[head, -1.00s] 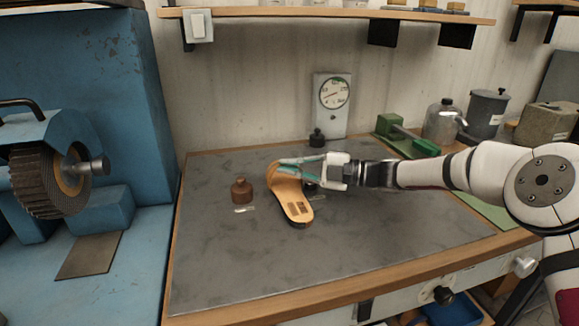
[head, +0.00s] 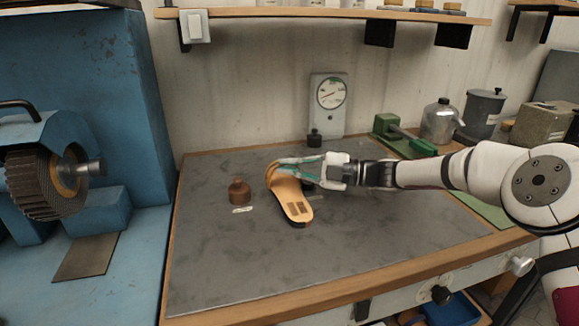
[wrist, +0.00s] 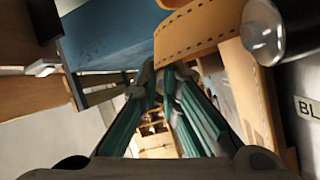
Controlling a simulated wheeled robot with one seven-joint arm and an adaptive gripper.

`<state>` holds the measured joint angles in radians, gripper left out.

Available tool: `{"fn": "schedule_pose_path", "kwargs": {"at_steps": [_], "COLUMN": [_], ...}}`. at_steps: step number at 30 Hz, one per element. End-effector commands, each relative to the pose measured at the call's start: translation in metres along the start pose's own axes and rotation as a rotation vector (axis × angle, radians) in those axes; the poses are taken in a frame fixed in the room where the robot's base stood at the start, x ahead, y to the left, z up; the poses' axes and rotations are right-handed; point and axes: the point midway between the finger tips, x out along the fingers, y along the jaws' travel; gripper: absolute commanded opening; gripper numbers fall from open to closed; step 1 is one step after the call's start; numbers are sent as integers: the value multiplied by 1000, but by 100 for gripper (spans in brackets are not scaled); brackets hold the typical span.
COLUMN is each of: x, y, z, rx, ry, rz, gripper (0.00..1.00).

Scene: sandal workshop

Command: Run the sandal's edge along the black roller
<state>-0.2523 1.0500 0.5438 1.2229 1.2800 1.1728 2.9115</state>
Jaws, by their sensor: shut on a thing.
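The sandal (head: 294,203) is tan with a dark sole edge. It is tilted above the grey bench mat, its far end up at my gripper (head: 284,163) and its near end low. My gripper is shut on it at the strap end; the fingers hide part of the sandal. In the wrist view the stitched tan strap (wrist: 195,30) shows beyond my green-padded gripper fingers (wrist: 165,85). The black ridged roller (head: 48,185) is on the blue machine (head: 90,90) at the far left, well apart from the sandal.
A brown bottle (head: 239,191) stands on the mat (head: 230,260) just left of the sandal. A dial gauge (head: 329,100) stands behind. A green tool (head: 400,132), a metal can (head: 440,122) and a grey pot (head: 485,112) are at the back right. A shelf (head: 320,14) hangs above. The front mat is clear.

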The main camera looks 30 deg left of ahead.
Motion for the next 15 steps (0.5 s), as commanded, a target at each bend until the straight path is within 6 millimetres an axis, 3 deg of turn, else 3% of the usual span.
{"fn": "schedule_pose_path", "kwargs": {"at_steps": [15], "x": [1], "y": [4], "z": [10], "rx": [7], "ry": [-4], "rz": [-9], "gripper": [0]}}
